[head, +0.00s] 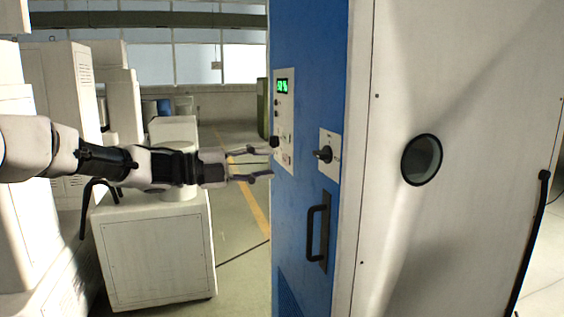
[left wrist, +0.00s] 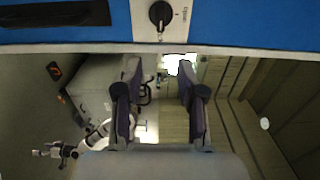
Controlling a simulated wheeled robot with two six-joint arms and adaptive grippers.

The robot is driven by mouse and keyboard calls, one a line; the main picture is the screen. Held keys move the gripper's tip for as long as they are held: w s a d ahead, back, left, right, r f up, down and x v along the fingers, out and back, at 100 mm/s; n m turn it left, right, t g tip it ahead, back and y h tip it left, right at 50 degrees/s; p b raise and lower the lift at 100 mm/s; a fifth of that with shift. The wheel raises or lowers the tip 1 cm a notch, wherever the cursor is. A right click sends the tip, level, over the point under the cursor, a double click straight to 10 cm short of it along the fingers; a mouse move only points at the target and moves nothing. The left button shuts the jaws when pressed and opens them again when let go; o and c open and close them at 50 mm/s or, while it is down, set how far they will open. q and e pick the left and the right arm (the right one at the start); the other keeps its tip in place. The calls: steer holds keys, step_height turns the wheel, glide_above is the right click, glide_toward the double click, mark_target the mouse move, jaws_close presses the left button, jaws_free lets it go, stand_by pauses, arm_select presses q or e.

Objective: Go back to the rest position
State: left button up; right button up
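My left gripper (head: 262,165) reaches in from the left in the head view. Its two fingers are spread with nothing between them. The fingertips are close to the blue front of the cabinet (head: 308,90), near its control panel (head: 283,120); I cannot tell whether they touch. In the left wrist view the gripper (left wrist: 158,75) shows both fingers apart and empty, with the blue cabinet front along the top edge. My right gripper is in neither view.
The cabinet has a rotary switch (head: 323,154), a black handle (head: 318,233) and a round port (head: 422,159) on its white side. A white machine unit (head: 155,255) stands below my left arm. Open floor (head: 240,215) with a yellow line lies between them.

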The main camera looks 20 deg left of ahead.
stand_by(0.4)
arm_select(q)
steer(key=s+d+f+n+g+y+p, duration=0.1)
steer(key=s+d+f+n+p, duration=0.2)
steer(key=f, duration=1)
steer(key=s+d+f+n+g+y, duration=0.1)
steer(key=d+f+n+g, duration=0.2)
steer(key=f, duration=0.9)
steer(key=s+d+f+n+y+p, duration=0.2)
steer(key=d+f+n, duration=0.25)
steer(key=f, duration=0.85)
steer(key=s+a+f+n+g+y+p, duration=0.1)
steer(key=s+f+n+g+y, duration=0.15)
steer(key=s+f+n, duration=0.65)
steer(key=s+a+f+n+g+y+p, duration=0.15)
steer(key=s+f+y, duration=0.25)
steer(key=s+f, duration=0.7)
steer(key=s+a+r+n+g+y, duration=0.1)
steer(key=s+a+n+y, duration=0.1)
steer(key=s, duration=0.4)
steer(key=s+a+r+n+g+y, duration=0.1)
steer(key=s+a+r+n+g, duration=0.1)
steer(key=s+a+n, duration=0.2)
steer(key=shift+s+r+n+y, duration=0.15)
steer(key=shift+s+n+y, duration=0.2)
steer(key=shift+s+n, duration=0.75)
steer(key=shift+s, duration=0.1)
